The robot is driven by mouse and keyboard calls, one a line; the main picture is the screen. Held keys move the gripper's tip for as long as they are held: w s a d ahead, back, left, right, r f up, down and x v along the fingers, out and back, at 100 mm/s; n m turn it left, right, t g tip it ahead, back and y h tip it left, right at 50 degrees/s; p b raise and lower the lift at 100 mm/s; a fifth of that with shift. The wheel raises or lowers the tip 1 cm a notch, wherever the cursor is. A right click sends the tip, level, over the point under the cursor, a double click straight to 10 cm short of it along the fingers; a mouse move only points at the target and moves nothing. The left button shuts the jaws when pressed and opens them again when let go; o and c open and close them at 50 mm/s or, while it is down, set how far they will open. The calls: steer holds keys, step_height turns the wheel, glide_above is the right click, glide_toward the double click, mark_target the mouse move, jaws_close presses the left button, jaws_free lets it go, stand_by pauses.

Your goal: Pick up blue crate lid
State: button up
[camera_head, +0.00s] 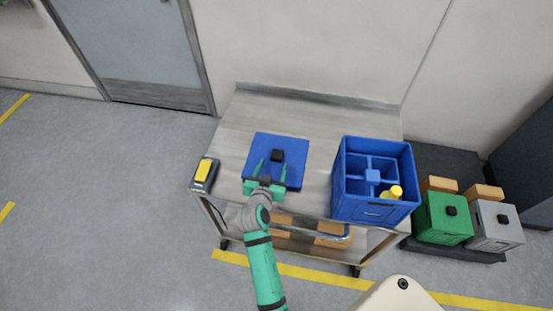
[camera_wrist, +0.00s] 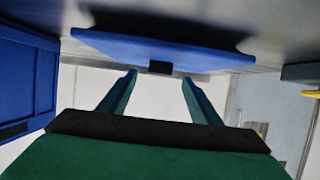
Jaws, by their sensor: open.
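The blue crate lid (camera_head: 295,147) lies flat on the left part of the metal trolley top, with a black knob (camera_head: 277,155) near its middle. My gripper (camera_head: 271,168) is over the front part of the lid, its two green fingers apart and empty, pointing toward the knob. In the wrist view the lid (camera_wrist: 200,50) spans the top, and its black knob (camera_wrist: 160,67) shows just beyond and between the open fingertips (camera_wrist: 158,77). The fingers do not appear to touch the knob; the exact gap is hard to tell.
A blue divided crate (camera_head: 362,210) with a yellow-topped bottle (camera_head: 391,192) stands right on the trolley (camera_head: 225,140). A black and yellow device (camera_head: 204,173) sits at the left edge. Green (camera_head: 442,220) and grey (camera_head: 494,228) crates stand low at right. A wall is behind.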

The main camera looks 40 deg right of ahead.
mark_target(276, 156)
steer(key=shift+r+x, duration=0.15)
steer(key=shift+x, duration=1.45)
steer(key=shift+r+x, duration=0.15)
steer(key=shift+x, duration=1.4)
steer(key=shift+w+d, duration=0.1)
steer(key=shift+w, duration=0.05)
steer(key=c, duration=1.3)
